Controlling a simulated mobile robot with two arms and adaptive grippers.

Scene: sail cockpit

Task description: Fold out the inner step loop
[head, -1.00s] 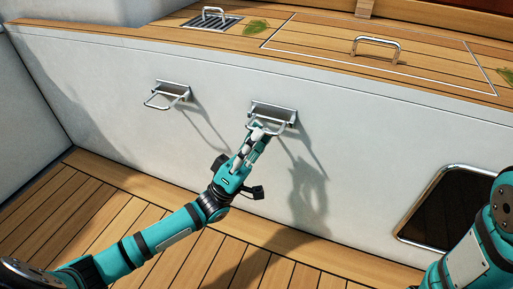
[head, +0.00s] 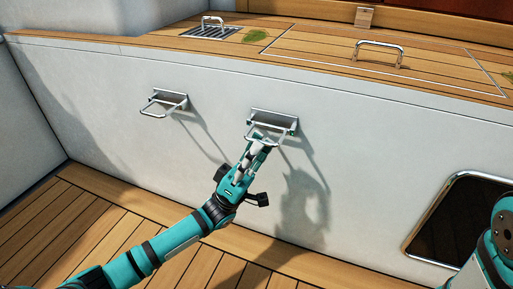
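Two metal step loops are mounted on the white cockpit wall, both standing out from their brackets. The right step loop (head: 281,130) is above my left gripper (head: 260,147); the left step loop (head: 157,103) is apart from it. My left gripper reaches up from below, its fingertips at the front bar of the right loop. I cannot tell whether they touch the bar or whether the fingers are open or shut. The fingers hide a small part of the bar. Part of my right arm shows at the lower right; its gripper is out of view.
A teak bench (head: 330,72) runs above the wall, with a hatch handle (head: 378,47) and a grating (head: 205,32). A dark framed window (head: 465,215) is at the right. The teak floor (head: 75,215) is clear at the left.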

